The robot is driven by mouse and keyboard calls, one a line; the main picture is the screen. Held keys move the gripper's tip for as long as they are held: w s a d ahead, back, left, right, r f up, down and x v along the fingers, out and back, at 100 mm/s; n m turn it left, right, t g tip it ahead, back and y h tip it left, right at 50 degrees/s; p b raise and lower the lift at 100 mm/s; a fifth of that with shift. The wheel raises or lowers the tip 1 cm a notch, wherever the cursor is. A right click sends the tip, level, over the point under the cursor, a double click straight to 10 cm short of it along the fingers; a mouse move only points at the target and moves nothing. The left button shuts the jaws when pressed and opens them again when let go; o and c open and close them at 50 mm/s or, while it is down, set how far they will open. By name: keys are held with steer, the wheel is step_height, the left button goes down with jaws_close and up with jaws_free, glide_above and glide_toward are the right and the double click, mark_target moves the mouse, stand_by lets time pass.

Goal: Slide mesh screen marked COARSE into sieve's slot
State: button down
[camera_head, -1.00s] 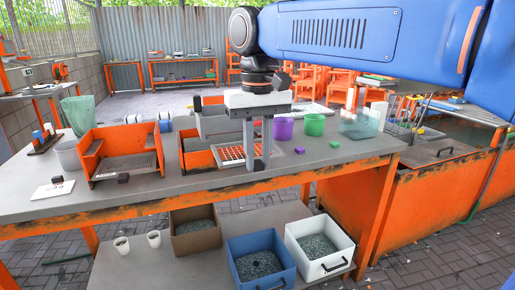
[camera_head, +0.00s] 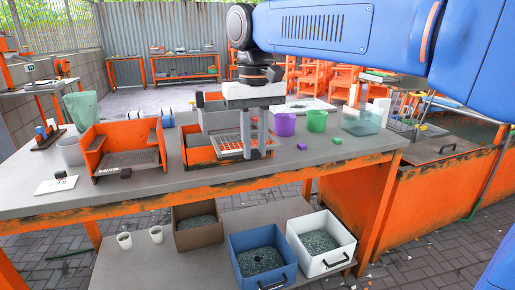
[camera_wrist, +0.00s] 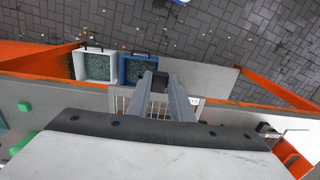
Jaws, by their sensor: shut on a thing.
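A mesh screen (camera_head: 227,144) with a pale frame and grid is held by my gripper (camera_head: 255,150), roughly level, in front of the orange-and-grey unit. That unit, apparently the sieve (camera_head: 201,156), has orange walls and a grey upper box. In the wrist view, my gripper (camera_wrist: 160,84) is shut on a dark block at the screen's edge, and the mesh screen (camera_wrist: 126,103) shows below the fingers with a white label at its right. The lettering is unreadable. My fingers hide part of the screen and sieve. I cannot tell whether the screen touches the slot.
An orange stand (camera_head: 96,150) with a dark flat tray is left of the sieve. Purple (camera_head: 285,124) and green (camera_head: 317,120) cups and a clear bin (camera_head: 361,122) stand to the right. Filled bins (camera_head: 320,241) sit on the lower shelf.

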mark_target(239, 124)
steer(key=shift+w+a, duration=0.25)
steer(key=shift+w, duration=0.8)
steer(key=shift+w+a, duration=0.55)
steer(key=shift+w, duration=1.4)
steer(key=shift+w+a, duration=0.6)
steer(key=shift+w, duration=1.4)
steer(key=shift+w+a, duration=0.55)
steer(key=shift+w, duration=1.4)
stand_by(1.1)
